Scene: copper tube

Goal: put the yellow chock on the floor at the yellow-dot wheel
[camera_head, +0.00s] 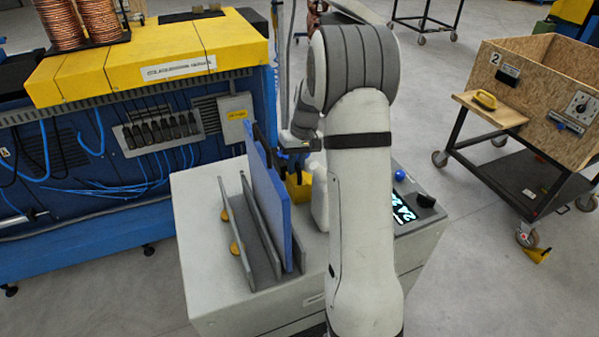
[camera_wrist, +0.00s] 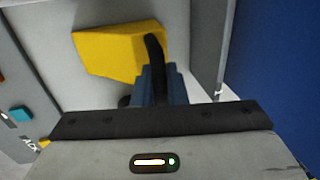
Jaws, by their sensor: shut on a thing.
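The yellow chock (camera_wrist: 108,52) shows in the wrist view just beyond the jaws, with a black loop handle (camera_wrist: 155,55) at its right side. In the head view the chock (camera_head: 299,190) is under my gripper (camera_head: 300,150), partly hidden by my arm. My gripper (camera_wrist: 155,88) is shut on the chock by its handle. The chock is at the white top of my base; I cannot tell whether it touches it. A wooden cart marked 2 (camera_head: 545,100) stands at the right on castor wheels. I cannot make out a yellow dot on any wheel.
Another yellow wedge (camera_head: 537,255) lies on the floor by the cart's near wheel (camera_head: 526,236). A blue panel (camera_head: 268,195) stands in a grey rack left of my gripper. A blue and yellow machine (camera_head: 140,130) is at the left. Floor between my base and the cart is clear.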

